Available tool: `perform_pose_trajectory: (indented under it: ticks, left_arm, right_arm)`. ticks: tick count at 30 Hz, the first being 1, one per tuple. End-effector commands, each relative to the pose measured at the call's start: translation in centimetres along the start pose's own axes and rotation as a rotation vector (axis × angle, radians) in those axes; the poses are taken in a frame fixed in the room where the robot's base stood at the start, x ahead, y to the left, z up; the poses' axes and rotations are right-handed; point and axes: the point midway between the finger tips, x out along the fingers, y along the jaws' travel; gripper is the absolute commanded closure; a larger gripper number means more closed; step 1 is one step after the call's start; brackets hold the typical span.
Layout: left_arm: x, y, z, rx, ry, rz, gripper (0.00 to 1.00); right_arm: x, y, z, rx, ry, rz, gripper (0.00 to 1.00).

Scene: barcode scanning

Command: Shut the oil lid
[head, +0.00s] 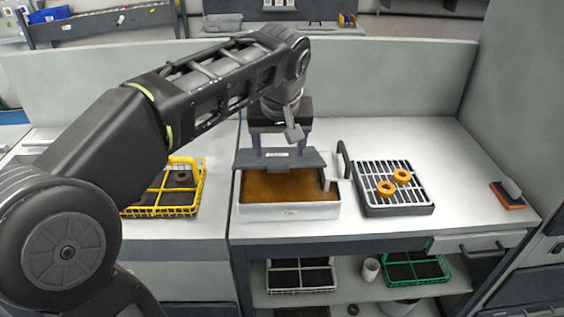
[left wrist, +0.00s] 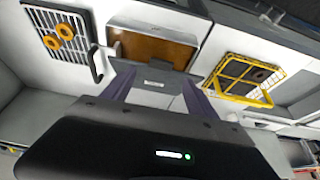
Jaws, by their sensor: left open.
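The oil box (head: 288,211) is a white tray of brown oil on the table in the middle of the head view. Its dark grey lid (head: 280,160) stands up at the back edge, and the oil surface shows in front of it. My left gripper (head: 279,147) is open, with its two purple fingers spread behind the lid's upper edge. In the left wrist view, the lid (left wrist: 152,73) lies across the space between the fingertips. I cannot tell whether the fingers touch it. My right gripper is in neither view.
A black grid rack (head: 395,205) with two orange rings (head: 386,188) stands right of the oil box, with a dark upright handle (head: 345,160) between them. A yellow basket (head: 200,190) is to the left. A brush (head: 508,195) lies at the far right. The table right of the rack is mostly clear.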

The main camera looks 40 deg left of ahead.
Motion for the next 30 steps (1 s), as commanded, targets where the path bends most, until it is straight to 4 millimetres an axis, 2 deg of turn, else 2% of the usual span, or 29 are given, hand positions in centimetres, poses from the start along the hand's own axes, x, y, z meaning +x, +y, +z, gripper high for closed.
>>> perform_pose_trajectory:
  ticks: [5, 16, 20, 27, 30]
  left_arm:
    - [1.6, -0.1, 0.0, 0.0, -0.004, -0.002, 0.33]
    - [6.9, 0.0, 0.1, 0.001, -0.005, 0.0, 0.33]
    - [7.6, 0.0, 0.0, 0.001, -0.002, 0.0, 0.33]
    - [7.7, 0.0, 0.1, 0.001, -0.001, 0.001, 0.33]
    - [7.7, 0.0, 0.1, 0.001, -0.001, 0.001, 0.4]
  right_arm:
    - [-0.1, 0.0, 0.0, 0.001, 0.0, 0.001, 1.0]
    - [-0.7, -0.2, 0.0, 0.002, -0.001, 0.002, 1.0]
    - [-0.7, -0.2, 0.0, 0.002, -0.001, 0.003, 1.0]
    - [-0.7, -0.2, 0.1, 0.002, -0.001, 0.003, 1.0]
    - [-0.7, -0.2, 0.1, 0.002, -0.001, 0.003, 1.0]
